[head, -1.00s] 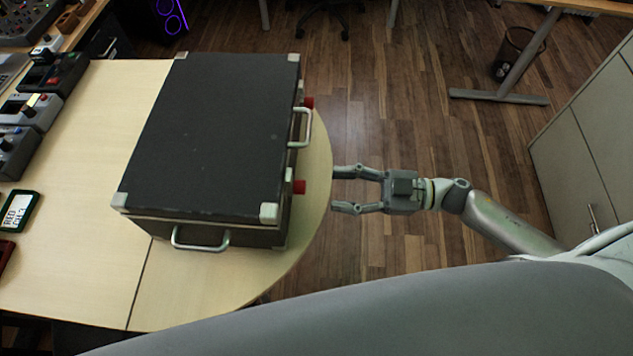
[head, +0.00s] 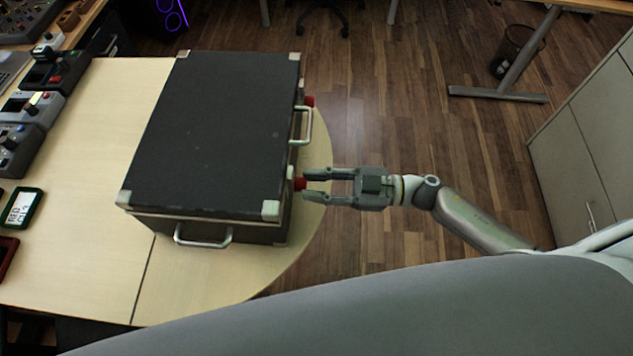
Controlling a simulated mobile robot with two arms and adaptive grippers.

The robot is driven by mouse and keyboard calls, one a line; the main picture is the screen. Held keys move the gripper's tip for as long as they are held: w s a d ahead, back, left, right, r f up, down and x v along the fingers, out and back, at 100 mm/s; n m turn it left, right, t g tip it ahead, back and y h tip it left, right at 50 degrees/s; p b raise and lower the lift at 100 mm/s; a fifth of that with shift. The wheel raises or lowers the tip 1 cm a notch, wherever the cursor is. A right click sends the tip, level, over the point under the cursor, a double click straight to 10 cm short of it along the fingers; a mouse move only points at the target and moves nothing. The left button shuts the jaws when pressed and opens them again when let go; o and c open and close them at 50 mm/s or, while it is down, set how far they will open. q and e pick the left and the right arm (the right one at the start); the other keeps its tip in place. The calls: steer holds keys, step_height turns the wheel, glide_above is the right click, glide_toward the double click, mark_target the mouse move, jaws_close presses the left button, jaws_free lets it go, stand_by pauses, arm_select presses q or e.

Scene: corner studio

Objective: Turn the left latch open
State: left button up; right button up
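A black case (head: 210,130) with silver corners lies shut on the pale table. Two red latches show on its right side. The near latch (head: 299,184) is below the side handle in the picture, and the far latch (head: 309,101) is above it. My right gripper (head: 307,184) is at the near latch, with its fingers apart and one tip on either side of the latch's outer end. I cannot tell whether the tips touch it. The gripper partly hides the latch, and its turn angle is too small to read. My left gripper is not in view.
A silver side handle (head: 302,126) stands out between the latches. Another handle (head: 203,238) is on the case's near face. The table (head: 100,170) curves round close to the case's right side. Small devices line its left side. Open wood floor lies to the right.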

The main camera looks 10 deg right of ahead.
steer(key=shift+c, duration=0.9)
steer(key=shift+n, duration=0.4)
steer(key=shift+n+b, duration=2.5)
steer(key=shift+n, duration=4.4)
steer(key=o, duration=1.1)
steer(key=shift+c, duration=0.2)
